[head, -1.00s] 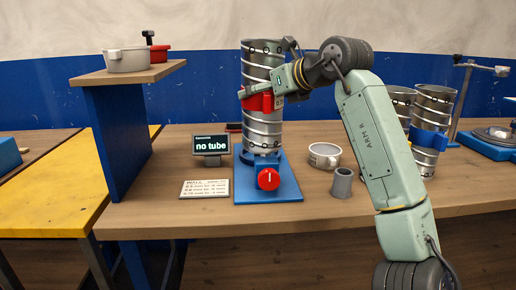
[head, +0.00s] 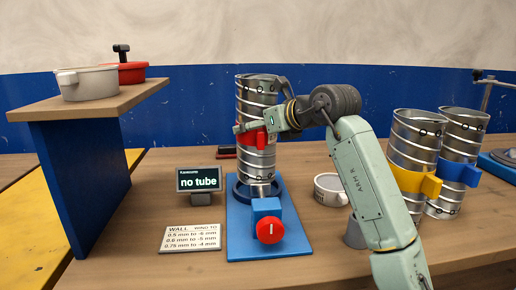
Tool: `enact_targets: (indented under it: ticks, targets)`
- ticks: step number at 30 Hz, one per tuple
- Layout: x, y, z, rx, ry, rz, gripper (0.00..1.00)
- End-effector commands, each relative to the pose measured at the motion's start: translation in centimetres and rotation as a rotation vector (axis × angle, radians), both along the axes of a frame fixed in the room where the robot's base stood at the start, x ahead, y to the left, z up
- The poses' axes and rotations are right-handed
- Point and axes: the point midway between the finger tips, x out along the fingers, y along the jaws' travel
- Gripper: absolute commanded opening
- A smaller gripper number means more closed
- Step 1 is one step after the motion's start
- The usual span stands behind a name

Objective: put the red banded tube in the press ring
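The red banded tube (head: 257,162) is a tall ribbed metal cylinder with a red band, standing upright over the blue press (head: 233,228). Its lower end is at the dark blue press ring (head: 240,191). I cannot tell whether it sits fully down inside the ring or just above it. My gripper (head: 250,129) comes from the right and is shut on the tube at its red band. The fingertips partly cover the band. The press has a red knob (head: 270,230) in front. The small display (head: 199,181) reads "no tube".
Yellow banded (head: 412,150) and blue banded (head: 462,140) tubes stand at right. A pale cup (head: 328,190) and a grey cone-like piece (head: 354,235) lie near my arm. A wall card (head: 190,238) lies left of the press. A raised shelf (head: 85,105) holds pots.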

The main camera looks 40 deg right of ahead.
Motion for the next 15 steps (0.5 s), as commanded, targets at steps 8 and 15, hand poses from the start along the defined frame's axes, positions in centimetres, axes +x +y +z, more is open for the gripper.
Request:
enact_targets:
  ticks: [8,15]
  targets:
    - [-0.1,-0.1,-3.3,0.000,-0.002,-0.001,0.44]
    - [0.1,0.0,-5.0,0.001,0.007,0.001,0.30]
